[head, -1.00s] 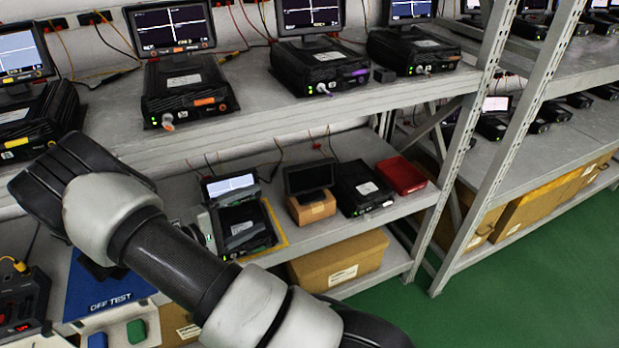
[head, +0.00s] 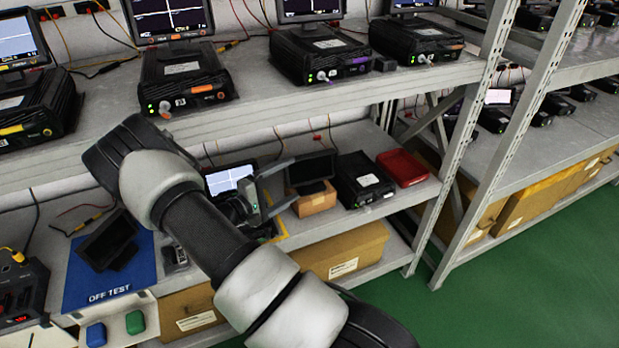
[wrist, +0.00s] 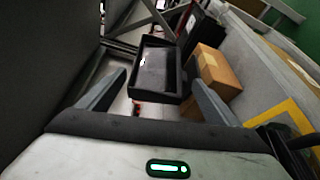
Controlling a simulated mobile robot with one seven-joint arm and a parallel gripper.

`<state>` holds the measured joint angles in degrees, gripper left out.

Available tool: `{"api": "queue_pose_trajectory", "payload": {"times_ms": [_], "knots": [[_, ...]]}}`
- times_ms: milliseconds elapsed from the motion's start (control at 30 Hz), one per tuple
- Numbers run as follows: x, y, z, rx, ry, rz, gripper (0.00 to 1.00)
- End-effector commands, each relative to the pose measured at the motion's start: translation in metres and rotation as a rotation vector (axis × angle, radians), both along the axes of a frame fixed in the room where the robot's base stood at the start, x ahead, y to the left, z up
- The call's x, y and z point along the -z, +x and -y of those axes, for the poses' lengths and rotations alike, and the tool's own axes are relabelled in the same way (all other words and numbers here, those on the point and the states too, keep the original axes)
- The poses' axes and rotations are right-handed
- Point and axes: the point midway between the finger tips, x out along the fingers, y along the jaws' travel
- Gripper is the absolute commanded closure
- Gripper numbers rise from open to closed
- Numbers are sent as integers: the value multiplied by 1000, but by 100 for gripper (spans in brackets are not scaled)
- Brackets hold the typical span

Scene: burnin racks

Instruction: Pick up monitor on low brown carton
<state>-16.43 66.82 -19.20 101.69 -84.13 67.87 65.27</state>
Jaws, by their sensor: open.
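The small dark-screened monitor (head: 312,170) stands on a low brown carton (head: 316,200) on the middle shelf. In the wrist view the monitor (wrist: 158,74) lies ahead between my fingers, with the carton (wrist: 218,74) to its right. My gripper (head: 294,178) is open and empty, and its fingers point right toward the monitor in the head view. In the wrist view the fingertips (wrist: 156,82) flank the monitor's two sides. I cannot tell whether they touch it.
To the right on this shelf are a black unit (head: 362,182) and a red tray (head: 402,168). A lit screen (head: 230,180) stands just left, partly hidden by my arm. Another dark monitor (head: 108,242) lies on the blue mat (head: 82,288). The upper shelf (head: 255,112) hangs above.

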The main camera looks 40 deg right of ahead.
Motion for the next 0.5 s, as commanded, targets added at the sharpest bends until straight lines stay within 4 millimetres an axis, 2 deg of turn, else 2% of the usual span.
{"api": "queue_pose_trajectory", "payload": {"times_ms": [100,233,500], "knots": [[2,2,20,5,-1,2,15],[3,5,37,3,0,1,15],[2,7,44,1,0,1,15]]}}
